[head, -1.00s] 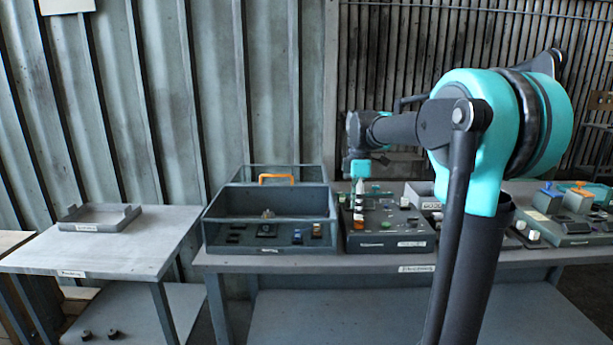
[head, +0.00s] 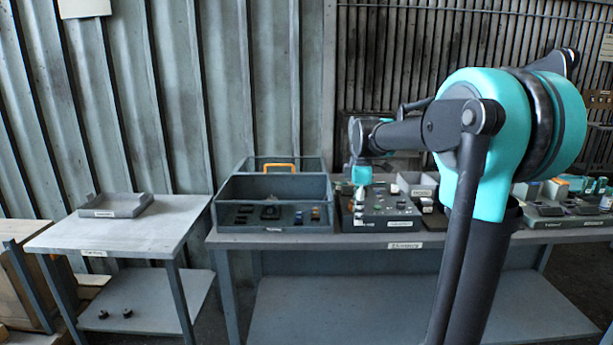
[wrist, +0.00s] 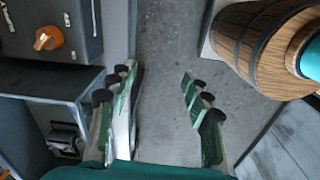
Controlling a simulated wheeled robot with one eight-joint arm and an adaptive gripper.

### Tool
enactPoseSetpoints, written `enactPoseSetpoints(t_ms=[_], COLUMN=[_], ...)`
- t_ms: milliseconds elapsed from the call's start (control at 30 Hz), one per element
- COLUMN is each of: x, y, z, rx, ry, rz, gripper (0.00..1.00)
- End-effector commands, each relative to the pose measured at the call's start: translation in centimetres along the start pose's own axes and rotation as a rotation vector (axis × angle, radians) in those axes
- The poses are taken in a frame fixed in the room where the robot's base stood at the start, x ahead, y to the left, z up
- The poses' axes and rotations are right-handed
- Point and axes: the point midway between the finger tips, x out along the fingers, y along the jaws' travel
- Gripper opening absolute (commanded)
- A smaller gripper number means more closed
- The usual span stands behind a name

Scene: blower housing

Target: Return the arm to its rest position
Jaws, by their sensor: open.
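My gripper (wrist: 158,73) is open and empty in the wrist view, its two fingers well apart with only grey floor showing between them. In the head view my arm (head: 490,140) rises at the right and its forearm reaches left. Its teal end (head: 361,174) hangs downward in front of the workbench (head: 300,240). The fingers are small there, against the dark panel of parts (head: 385,212), and I cannot tell their height or distance from it.
An open grey bin (head: 228,217) with small parts stands on the bench, an orange handle (head: 278,167) behind. A side table (head: 120,235) holds a shallow tray (head: 117,206). In the wrist view, a wooden barrel-like thing (wrist: 245,40) and an orange knob (wrist: 48,38) flank the gripper.

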Motion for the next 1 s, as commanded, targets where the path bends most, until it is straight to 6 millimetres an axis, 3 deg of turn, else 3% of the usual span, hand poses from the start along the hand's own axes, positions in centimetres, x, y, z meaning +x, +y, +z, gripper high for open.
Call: enactPoseSetpoints(t_ms=[267,467,567,800,1000], x=[2.9,6.3,8.7,16.2,19.8], y=[-2.7,-6.1,-8.7,-17.5,-22.1], z=[1.0,2.1,2.8,4.9,5.8], rx=[0.200,0.438,0.606,1.130,1.399], ry=[0.013,0.038,0.064,0.181,0.264], rz=[0.046,0.098,0.133,0.222,0.252], gripper=[0.49,0.49,0.49,0.49,0.49])
